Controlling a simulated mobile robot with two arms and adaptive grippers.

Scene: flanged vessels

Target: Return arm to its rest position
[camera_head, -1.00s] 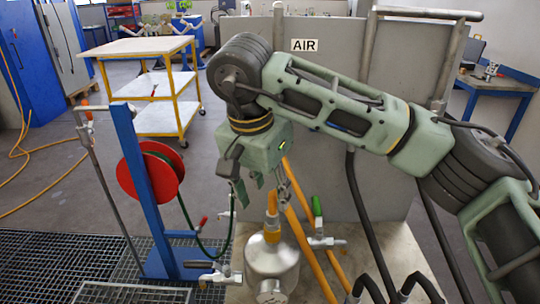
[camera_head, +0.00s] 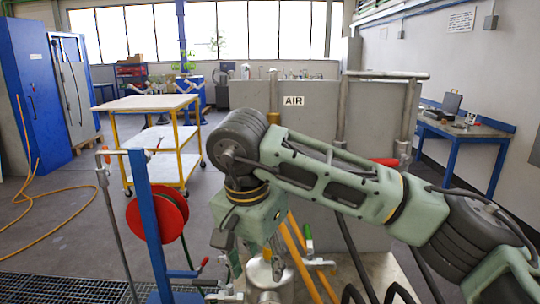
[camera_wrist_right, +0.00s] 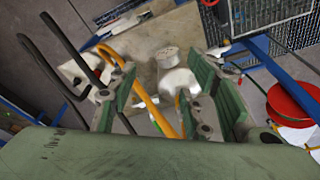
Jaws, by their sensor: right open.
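My right arm (camera_head: 330,182) reaches in from the right, bent at its dark joint, with the gripper pointing down. My right gripper (camera_head: 248,250) is open and empty above a metal vessel (camera_head: 268,279). The gripper partly hides the vessel's top in the head view. In the right wrist view, the spread green fingers of the gripper (camera_wrist_right: 162,88) have the vessel (camera_wrist_right: 179,82) beyond them, with nothing held between them. My left gripper is in neither view.
A grey panel marked AIR (camera_head: 293,100) stands behind my arm. A blue post (camera_head: 147,225) with a red hose reel (camera_head: 166,216) stands left of the gripper. Yellow pipes (camera_head: 303,262) and dark hoses (camera_head: 359,262) rise close by. A cart (camera_head: 151,104) stands farther back, with open floor around it.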

